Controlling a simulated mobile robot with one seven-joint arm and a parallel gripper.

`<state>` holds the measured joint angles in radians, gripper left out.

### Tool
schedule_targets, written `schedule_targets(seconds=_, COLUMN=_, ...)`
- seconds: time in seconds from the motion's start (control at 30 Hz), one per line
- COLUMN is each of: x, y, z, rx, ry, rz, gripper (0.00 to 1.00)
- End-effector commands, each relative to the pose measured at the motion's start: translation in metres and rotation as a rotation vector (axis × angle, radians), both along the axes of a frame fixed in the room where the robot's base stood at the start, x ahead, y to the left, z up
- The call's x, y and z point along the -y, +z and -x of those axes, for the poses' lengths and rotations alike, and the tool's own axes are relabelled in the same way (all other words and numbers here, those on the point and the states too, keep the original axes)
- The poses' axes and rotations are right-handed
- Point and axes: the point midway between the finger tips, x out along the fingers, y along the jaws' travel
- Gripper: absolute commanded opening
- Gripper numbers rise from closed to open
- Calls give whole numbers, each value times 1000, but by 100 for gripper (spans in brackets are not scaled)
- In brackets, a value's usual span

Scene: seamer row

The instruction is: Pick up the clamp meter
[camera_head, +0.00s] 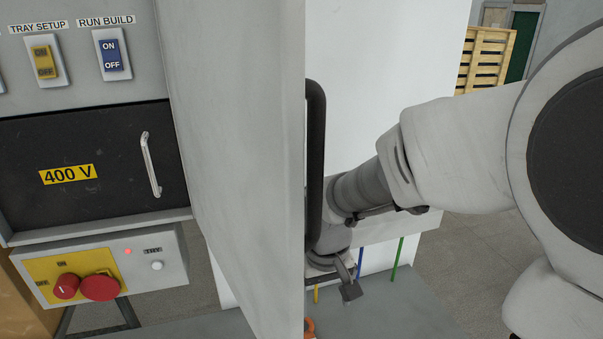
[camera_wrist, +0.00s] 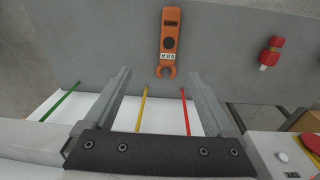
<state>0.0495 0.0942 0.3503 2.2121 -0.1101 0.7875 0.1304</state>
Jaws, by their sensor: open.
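The clamp meter (camera_wrist: 171,30) is orange with a dark round dial, a small white label and an open hooked jaw. In the wrist view it lies on a grey surface (camera_wrist: 100,45), its jaw pointing toward my gripper. In the head view only a small orange piece (camera_head: 309,328) shows, mostly hidden behind a grey panel. My gripper (camera_wrist: 159,74) is open and empty, with the meter's jaw ahead between the fingertips. The gap between fingers and meter cannot be judged exactly. In the head view my gripper (camera_head: 347,284) is partly hidden by the panel.
A tall grey panel (camera_head: 240,130) with a black handle (camera_head: 316,160) stands close left of my arm. Green, yellow and red strips lie below the surface's edge in the wrist view. A control box (camera_head: 115,270) is at left.

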Motion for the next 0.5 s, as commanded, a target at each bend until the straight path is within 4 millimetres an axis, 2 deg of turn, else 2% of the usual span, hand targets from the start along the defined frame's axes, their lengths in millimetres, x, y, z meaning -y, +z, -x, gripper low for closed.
schedule_targets(seconds=0.1, x=-13, y=-17, z=-5, rx=-44, ry=23, rz=-15, gripper=90)
schedule_targets(seconds=0.2, x=-19, y=-25, z=-7, rx=-61, ry=33, rz=-22, gripper=90)
schedule_targets(seconds=0.37, x=-22, y=-43, z=-7, rx=-72, ry=37, rz=-26, gripper=90)
schedule_targets(seconds=0.5, x=-22, y=-72, z=-7, rx=-75, ry=38, rz=-25, gripper=90)
